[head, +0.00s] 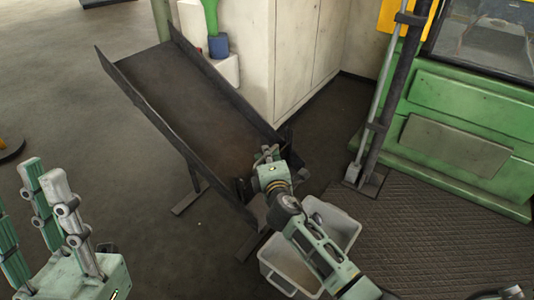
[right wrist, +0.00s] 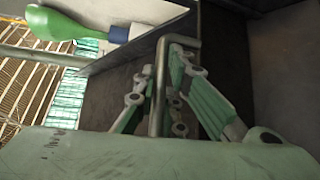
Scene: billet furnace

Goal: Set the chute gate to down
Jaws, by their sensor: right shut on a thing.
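The dark metal chute (head: 190,100) slopes from the upper left down to the middle of the head view. My right gripper (head: 268,152) is at its lower end. In the right wrist view, my right gripper (right wrist: 160,85) is shut on a bent grey metal bar, the gate handle (right wrist: 160,90), which stands upright between the fingers. The gate itself is mostly hidden behind my gripper and arm, so I cannot tell its position. My left gripper (head: 28,190) is open and empty at the lower left, away from the chute.
A grey bin (head: 342,222) stands on the floor under the chute's lower end, partly behind my right arm. A pale cabinet (head: 300,60) stands behind the chute. A green machine (head: 465,105) and a post (head: 385,100) are at the right. The floor left of the chute is clear.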

